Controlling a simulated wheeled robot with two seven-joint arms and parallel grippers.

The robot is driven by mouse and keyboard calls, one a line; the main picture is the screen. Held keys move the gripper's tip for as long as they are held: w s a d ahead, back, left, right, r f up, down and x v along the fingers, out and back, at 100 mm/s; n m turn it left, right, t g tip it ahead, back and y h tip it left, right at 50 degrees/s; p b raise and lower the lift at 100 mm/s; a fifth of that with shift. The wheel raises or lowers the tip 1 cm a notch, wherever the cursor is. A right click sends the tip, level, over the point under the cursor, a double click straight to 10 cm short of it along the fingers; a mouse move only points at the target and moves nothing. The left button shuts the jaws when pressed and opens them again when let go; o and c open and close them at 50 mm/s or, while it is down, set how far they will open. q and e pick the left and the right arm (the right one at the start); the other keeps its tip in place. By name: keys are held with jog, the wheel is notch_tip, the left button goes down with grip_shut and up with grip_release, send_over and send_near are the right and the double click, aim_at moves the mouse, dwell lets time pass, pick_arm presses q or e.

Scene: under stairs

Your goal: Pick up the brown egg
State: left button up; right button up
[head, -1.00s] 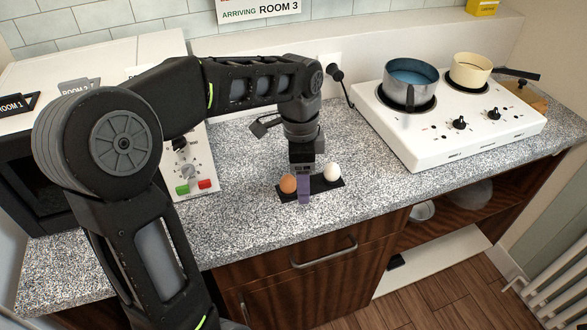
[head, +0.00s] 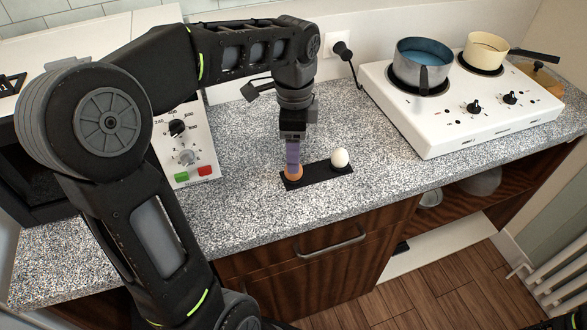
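The brown egg (head: 294,174) sits at the left end of a small black holder (head: 317,174) on the speckled counter. A white egg (head: 340,158) sits at the holder's right end. My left gripper (head: 292,164) points down at the brown egg. Its purple finger covers the egg's upper middle, and brown shows on both sides below. The other finger is hidden, so I cannot tell whether the gripper is open or closed on the egg. My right gripper is not in view.
A white hob (head: 450,120) at the right carries a steel pot (head: 421,65) with blue contents and a cream pan (head: 484,50). A white panel with knobs (head: 184,135) stands left of the holder. The counter (head: 240,215) in front is clear.

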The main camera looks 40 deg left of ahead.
pick_arm(q)
jog(key=shift+f, duration=0.1)
notch_tip(320, 180, down, 5)
jog(key=shift+w+a+p, duration=0.1)
jog(key=shift+a+p, duration=0.05)
jog(key=shift+p, duration=0.35)
jog(key=shift+c, duration=0.5)
grip_shut()
dwell(0.4)
